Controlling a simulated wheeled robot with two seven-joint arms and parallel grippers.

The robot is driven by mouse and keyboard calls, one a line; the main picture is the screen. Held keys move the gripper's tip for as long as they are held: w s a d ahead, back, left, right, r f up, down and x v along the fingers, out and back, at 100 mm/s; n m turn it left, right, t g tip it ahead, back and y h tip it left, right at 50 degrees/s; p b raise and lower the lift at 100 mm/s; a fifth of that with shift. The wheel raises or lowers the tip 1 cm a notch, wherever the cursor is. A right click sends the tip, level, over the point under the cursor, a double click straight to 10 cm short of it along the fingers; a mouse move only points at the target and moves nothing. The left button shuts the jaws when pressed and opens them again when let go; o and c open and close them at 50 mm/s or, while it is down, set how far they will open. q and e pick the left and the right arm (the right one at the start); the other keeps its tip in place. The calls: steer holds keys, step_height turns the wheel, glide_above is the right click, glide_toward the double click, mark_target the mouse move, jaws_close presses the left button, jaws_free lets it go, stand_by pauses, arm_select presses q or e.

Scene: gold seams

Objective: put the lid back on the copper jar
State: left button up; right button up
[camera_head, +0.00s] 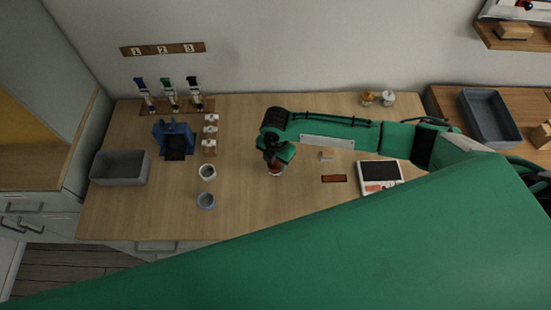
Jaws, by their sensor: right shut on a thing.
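A copper-brown jar (277,172) stands on the wooden counter near its middle, mostly covered by my right gripper. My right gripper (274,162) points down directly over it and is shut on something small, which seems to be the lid. The fingers and wrist hide most of it, so I cannot tell whether the lid touches the jar's rim. My left gripper is not in view.
A white cup (207,171) and a blue-grey cup (206,201) stand left of the jar. A small pale block (327,155), a brown strip (334,179) and a white tablet device (380,176) lie right. A grey bin (120,168) sits far left. The front middle counter is clear.

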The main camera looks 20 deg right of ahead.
steer(key=shift+f+p, duration=0.1)
steer(key=shift+p, duration=0.2)
stand_by(0.6)
stand_by(0.3)
steer(key=o, duration=1.5)
steer(key=shift+r+p, duration=3.45)
steer(key=shift+r, duration=0.1)
jaws_close()
